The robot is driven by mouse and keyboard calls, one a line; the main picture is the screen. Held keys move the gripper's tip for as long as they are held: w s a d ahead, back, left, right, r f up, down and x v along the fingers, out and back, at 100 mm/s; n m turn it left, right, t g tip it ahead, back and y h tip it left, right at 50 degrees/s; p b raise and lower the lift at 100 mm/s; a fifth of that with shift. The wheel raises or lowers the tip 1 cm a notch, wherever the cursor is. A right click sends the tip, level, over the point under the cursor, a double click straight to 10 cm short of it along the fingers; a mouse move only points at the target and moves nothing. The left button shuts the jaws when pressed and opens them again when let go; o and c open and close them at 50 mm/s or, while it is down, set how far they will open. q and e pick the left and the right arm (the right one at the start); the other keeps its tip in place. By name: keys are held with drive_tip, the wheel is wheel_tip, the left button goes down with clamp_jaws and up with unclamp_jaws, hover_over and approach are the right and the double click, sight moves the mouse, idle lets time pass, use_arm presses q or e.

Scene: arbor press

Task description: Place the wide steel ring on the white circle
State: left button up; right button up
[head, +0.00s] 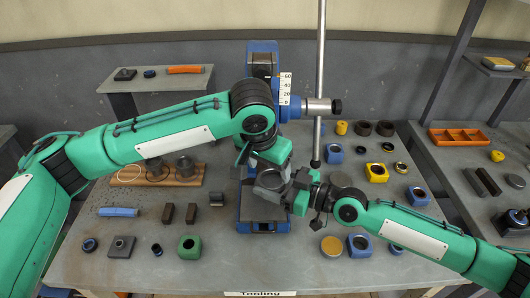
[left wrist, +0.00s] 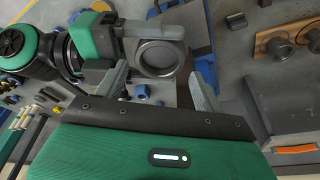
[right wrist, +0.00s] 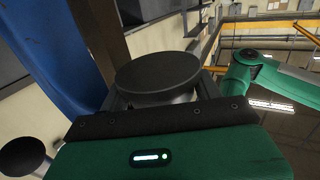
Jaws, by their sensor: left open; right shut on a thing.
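The wide steel ring (head: 270,181) is a broad grey round piece in front of the press. My right gripper (head: 287,187) is shut on it and holds it up off the table. The left wrist view shows its round face and rim (left wrist: 158,54); in the right wrist view it is a dark disc (right wrist: 158,72). My left gripper (left wrist: 160,88) is open, with its fingers on the near side of the ring; I cannot tell whether they touch it. The white circle (head: 129,182) is an outline at the left end of a wooden board (head: 165,183).
Two steel pieces (head: 185,166) stand on the board right of the circle. The blue press (head: 262,60) and its long lever (head: 319,80) rise at the middle. Blocks, including a green one (head: 189,247), lie at the front left. Blue and yellow parts (head: 377,173) lie at right.

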sight(272, 181)
use_arm(q)
drive_tip(key=shift+x, duration=2.1)
drive_tip(key=shift+c, duration=0.2)
drive_tip(key=c, duration=0.7)
drive_tip(key=shift+r, duration=0.1)
drive_tip(key=shift+c, duration=0.8)
use_arm(e)
drive_tip(key=o, duration=1.3)
drive_tip(key=shift+c, duration=0.2)
drive_tip(key=shift+d, duration=0.1)
